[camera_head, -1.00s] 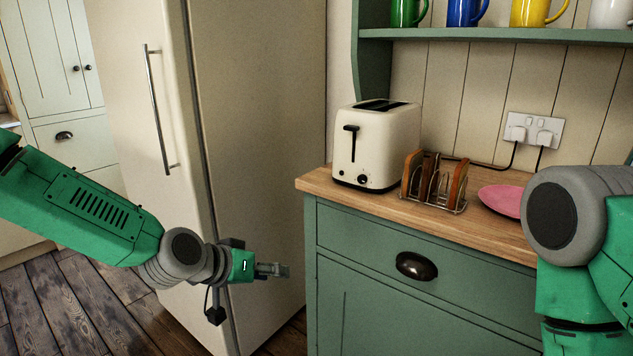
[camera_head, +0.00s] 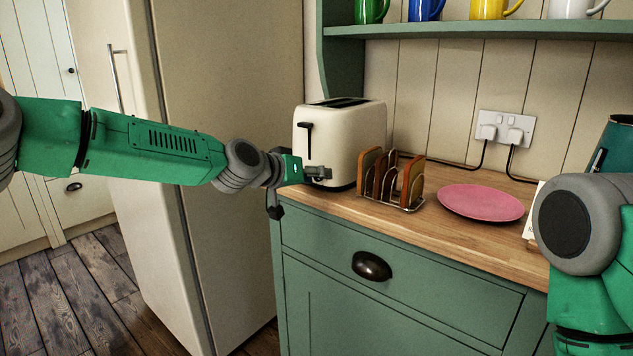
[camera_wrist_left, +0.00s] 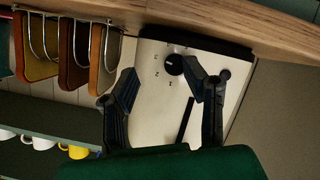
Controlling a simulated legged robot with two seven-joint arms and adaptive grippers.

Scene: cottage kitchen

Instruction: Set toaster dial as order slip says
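The cream toaster (camera_head: 350,140) stands at the left end of the wooden counter, with a black lever on its front. My left gripper (camera_head: 327,173) is at the low front of the toaster and hides the dial in the head view. In the left wrist view the black dial (camera_wrist_left: 174,65) with small marks around it shows between the spread fingers of the left gripper (camera_wrist_left: 160,72). The fingers are open and hold nothing; I cannot tell whether one touches the dial. A white card (camera_head: 532,213), perhaps the order slip, is mostly hidden behind my right arm. The right gripper is out of view.
A toast rack (camera_head: 392,182) with brown slices stands just right of the toaster. A pink plate (camera_head: 481,202) lies farther right. A wall socket (camera_head: 505,128) with plugs and cords is behind. Mugs stand on the shelf (camera_head: 480,29) above. A fridge (camera_head: 215,130) stands left.

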